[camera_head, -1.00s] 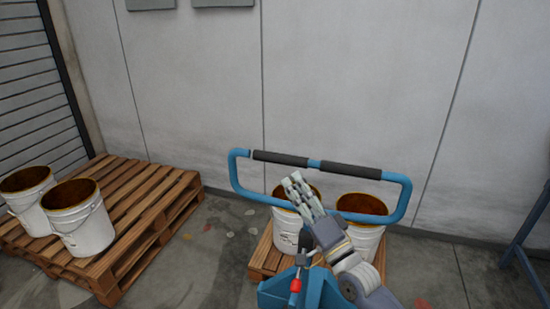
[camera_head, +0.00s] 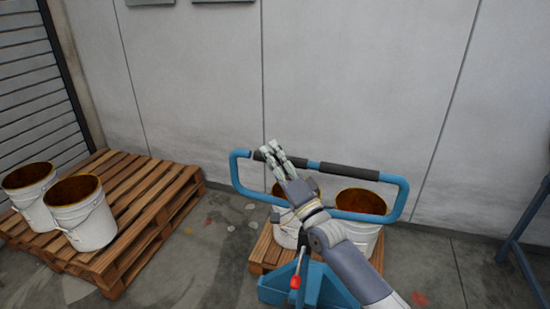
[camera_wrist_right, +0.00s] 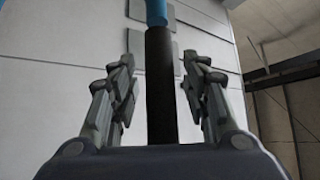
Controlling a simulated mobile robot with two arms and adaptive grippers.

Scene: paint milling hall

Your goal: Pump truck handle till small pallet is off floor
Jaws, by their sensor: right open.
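The blue truck handle (camera_head: 404,190) is a wide loop with two black grips, upright in the head view. Its left black grip (camera_wrist_right: 160,85) runs between the fingers in the right wrist view. My right gripper (camera_head: 270,149) is open at that left grip, with a finger on each side (camera_wrist_right: 160,90) and gaps to the bar. The truck's blue base (camera_head: 315,285) with a red lever knob (camera_head: 295,282) stands below, partly behind my right arm. The small pallet (camera_head: 264,250) lies behind it, bearing two white buckets (camera_head: 362,237); whether it touches the floor is hidden. My left gripper is not in view.
A larger wooden pallet (camera_head: 150,205) with two white buckets (camera_head: 88,222) lies at the left. A grey wall (camera_head: 360,80) stands close behind. A blue metal frame (camera_head: 528,235) is at the right edge. Bare floor (camera_head: 215,255) lies between the pallets.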

